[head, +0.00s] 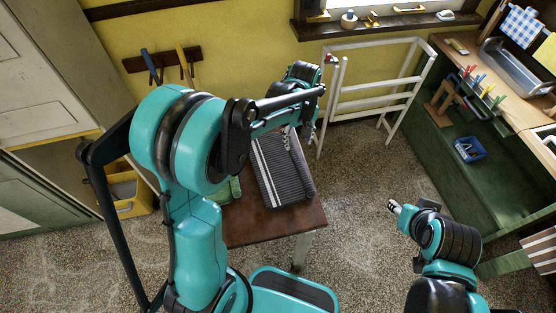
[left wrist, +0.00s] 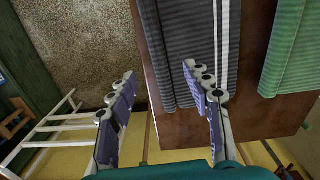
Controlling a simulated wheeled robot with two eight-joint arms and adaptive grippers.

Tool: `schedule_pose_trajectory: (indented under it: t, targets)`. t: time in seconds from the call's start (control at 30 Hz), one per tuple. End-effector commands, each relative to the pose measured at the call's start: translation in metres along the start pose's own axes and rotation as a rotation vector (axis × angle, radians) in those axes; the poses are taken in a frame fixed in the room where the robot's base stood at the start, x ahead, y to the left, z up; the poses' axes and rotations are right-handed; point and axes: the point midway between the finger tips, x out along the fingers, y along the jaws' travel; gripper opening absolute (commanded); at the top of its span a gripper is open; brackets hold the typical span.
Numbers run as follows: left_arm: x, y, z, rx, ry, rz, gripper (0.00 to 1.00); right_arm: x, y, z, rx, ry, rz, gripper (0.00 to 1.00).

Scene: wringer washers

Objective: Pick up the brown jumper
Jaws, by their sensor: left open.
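A dark grey-brown ribbed folded garment with white stripes (head: 277,178) lies on a brown table; nothing else in view looks more like the jumper. It also shows in the left wrist view (left wrist: 190,35). My left gripper (head: 299,140) is open at the garment's far right end. In the left wrist view its fingers (left wrist: 160,75) are apart, one over the garment and one out past the table's side, with the garment's edge between them. Whether they touch it I cannot tell. My right gripper (head: 394,206) is low at the right, away from the table, its jaws unclear.
A green ribbed cloth (left wrist: 285,50) lies beside the garment on the brown table (head: 262,228). A white drying rack (head: 372,104) stands behind to the right. A green workbench (head: 455,165) with tools is at the right, a yellow bin (head: 135,208) at the left. Floor right of the table is clear.

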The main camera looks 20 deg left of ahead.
Motion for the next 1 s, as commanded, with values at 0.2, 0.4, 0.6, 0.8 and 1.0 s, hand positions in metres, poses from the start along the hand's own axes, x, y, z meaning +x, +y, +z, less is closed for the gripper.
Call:
schedule_pose_trajectory:
  t: [0.2, 0.4, 0.6, 0.8, 1.0]
  targets:
    - [0.026, 0.001, -0.001, -0.003, -0.002, -0.002, 0.50, 0.007, 0.000, 0.006, 0.000, 0.000, 0.000, 0.40]
    - [0.049, 0.005, -0.005, -0.002, -0.001, -0.001, 0.50, 0.015, 0.000, 0.011, 0.000, 0.000, 0.000, 0.40]
    - [0.075, 0.006, -0.007, -0.001, -0.001, -0.001, 0.50, 0.022, 0.000, 0.016, 0.000, 0.000, 0.000, 0.40]
    - [0.076, 0.006, -0.007, -0.001, -0.001, -0.001, 0.50, 0.021, 0.000, 0.015, 0.000, 0.000, 0.000, 0.40]
    - [0.075, 0.006, -0.007, -0.001, -0.001, -0.001, 0.03, 0.021, 0.000, 0.015, 0.000, 0.000, 0.000, 0.40]
